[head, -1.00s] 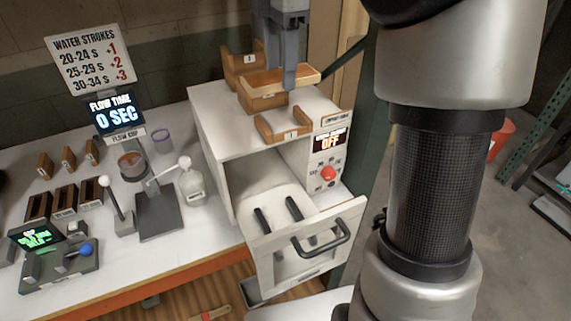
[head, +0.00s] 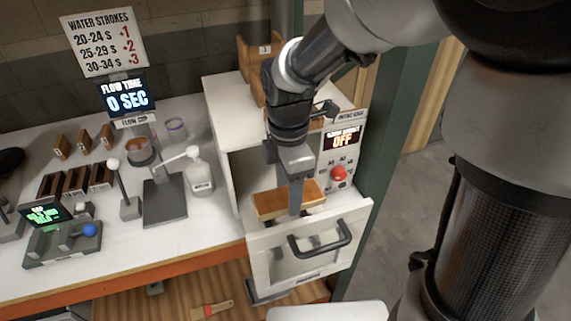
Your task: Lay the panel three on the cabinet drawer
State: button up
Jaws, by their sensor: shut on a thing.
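The wooden panel (head: 270,204) is in my gripper (head: 293,205), which is shut on it. The panel is over the open cabinet drawer (head: 270,250), behind the drawer's front and handle. It looks about level. I cannot tell whether it touches the drawer's dark supports, which the panel and gripper mostly hide. The white cabinet (head: 222,98) stands at the right end of the bench, and my arm covers much of its top.
A wooden holder marked 3 (head: 252,62) stands on the cabinet top. A control panel with a red button (head: 339,173) is right of the drawer. A flow cup stand (head: 165,200) and a clear bottle (head: 200,178) stand to the left. A green post (head: 385,130) rises at the right.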

notch_tip(320, 180, down, 7)
jog(key=shift+f+b, duration=0.2)
jog(key=shift+b, duration=0.1)
jog(key=shift+f, duration=0.15)
jog(key=o, duration=1.1)
